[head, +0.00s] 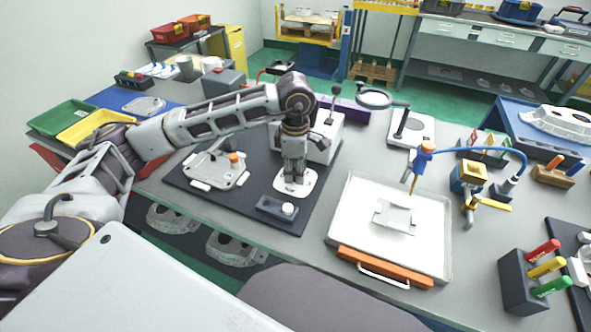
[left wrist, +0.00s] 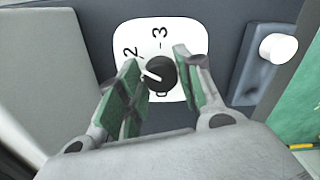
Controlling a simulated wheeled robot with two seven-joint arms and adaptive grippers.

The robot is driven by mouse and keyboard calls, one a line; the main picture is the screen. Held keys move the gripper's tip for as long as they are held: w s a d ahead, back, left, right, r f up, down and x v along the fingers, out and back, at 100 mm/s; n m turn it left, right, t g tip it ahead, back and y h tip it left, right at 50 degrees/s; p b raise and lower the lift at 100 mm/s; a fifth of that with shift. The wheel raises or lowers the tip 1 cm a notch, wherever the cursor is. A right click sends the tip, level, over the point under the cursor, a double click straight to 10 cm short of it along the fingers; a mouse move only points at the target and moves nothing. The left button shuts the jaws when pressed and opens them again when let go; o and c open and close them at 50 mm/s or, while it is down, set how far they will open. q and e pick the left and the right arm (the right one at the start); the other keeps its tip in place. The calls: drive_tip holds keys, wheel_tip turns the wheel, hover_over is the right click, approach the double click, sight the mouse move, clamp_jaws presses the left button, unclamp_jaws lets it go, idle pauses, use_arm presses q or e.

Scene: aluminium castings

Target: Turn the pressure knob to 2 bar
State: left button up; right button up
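The black pressure knob (left wrist: 160,73) sits on a white dial plate (left wrist: 190,38) marked 2 and 3. Its white pointer line points left and slightly up, a little below the 2. My left gripper (left wrist: 158,82) is open, its green-padded fingers on either side of the knob; I cannot tell whether the right-hand finger touches it. In the head view my left gripper (head: 294,178) points down over the white dial plate (head: 306,185), hiding the knob. My right gripper is not in view.
A box with a white button (head: 288,208) stands close in front of the dial. A casting (head: 215,170) lies left on the dark mat, and a grey-white box (head: 325,135) stands behind. A white tray (head: 440,262) is to the right.

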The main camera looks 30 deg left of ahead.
use_arm(q)
drive_tip(key=o, duration=0.3)
wheel_tip(320, 180, up, 12)
idle(0.9)
drive_tip(key=shift+r, duration=0.1)
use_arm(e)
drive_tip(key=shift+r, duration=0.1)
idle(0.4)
use_arm(q)
wheel_tip(320, 180, up, 21)
drive_tip(key=p, duration=2.1)
drive_tip(key=shift+r+p, duration=0.2)
drive_tip(key=shift+p, duration=0.15)
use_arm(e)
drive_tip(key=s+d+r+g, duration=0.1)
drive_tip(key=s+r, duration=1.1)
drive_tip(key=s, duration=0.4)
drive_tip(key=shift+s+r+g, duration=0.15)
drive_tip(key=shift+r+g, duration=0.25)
use_arm(q)
drive_tip(key=shift+r, duration=0.25)
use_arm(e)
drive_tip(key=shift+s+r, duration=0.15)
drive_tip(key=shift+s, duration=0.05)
